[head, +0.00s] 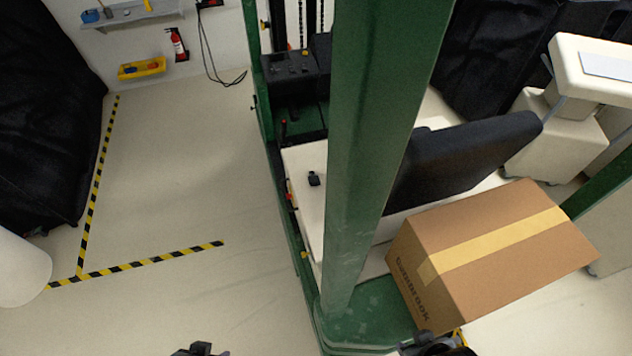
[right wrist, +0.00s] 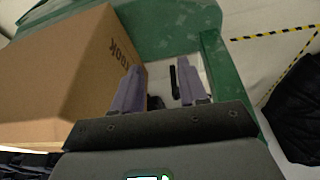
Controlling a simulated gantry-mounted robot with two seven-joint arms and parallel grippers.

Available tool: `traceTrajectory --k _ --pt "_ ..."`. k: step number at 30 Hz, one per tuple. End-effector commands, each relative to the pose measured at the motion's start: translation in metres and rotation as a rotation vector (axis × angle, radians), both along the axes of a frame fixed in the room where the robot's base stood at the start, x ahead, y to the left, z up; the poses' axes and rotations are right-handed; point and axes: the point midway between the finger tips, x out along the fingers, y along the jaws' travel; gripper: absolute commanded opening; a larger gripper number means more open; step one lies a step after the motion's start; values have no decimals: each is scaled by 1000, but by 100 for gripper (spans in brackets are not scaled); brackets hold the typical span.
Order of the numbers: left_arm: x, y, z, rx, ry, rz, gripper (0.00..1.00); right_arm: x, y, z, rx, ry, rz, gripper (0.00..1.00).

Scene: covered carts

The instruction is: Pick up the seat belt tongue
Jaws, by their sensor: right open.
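I cannot pick out the seat belt tongue for certain. A small black piece (head: 314,178) sits on the cream deck beside the dark seat (head: 465,155) in the head view; it may be a belt part. In the right wrist view a dark upright strip (right wrist: 184,80) shows beyond the fingers, against a pale surface; I cannot tell what it is. My right gripper (right wrist: 158,78) is open with nothing between its fingers. It also shows at the bottom edge of the head view (head: 437,346), by the box's lower corner. Only the top of my left gripper (head: 200,349) shows at the bottom edge.
A cardboard box (head: 490,255) stands right of the green post (head: 375,130) and close beside my right gripper. The green vehicle frame (head: 350,325) surrounds the deck. Open floor (head: 180,190) with striped tape lies left. Black covered carts stand at the far left and upper right.

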Motion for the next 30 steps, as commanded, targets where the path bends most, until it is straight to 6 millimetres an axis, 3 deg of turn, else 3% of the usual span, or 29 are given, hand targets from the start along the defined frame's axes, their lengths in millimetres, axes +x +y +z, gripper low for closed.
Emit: traceTrajectory --k 12,20,30 --pt "0 3 0 11 0 -7 43 0 1 0 7 1 -4 43" --pt "-1 3 -1 14 1 -9 43 0 3 0 11 1 -7 81" --pt "0 2 0 7 1 -4 43 0 1 1 6 -1 -3 81"
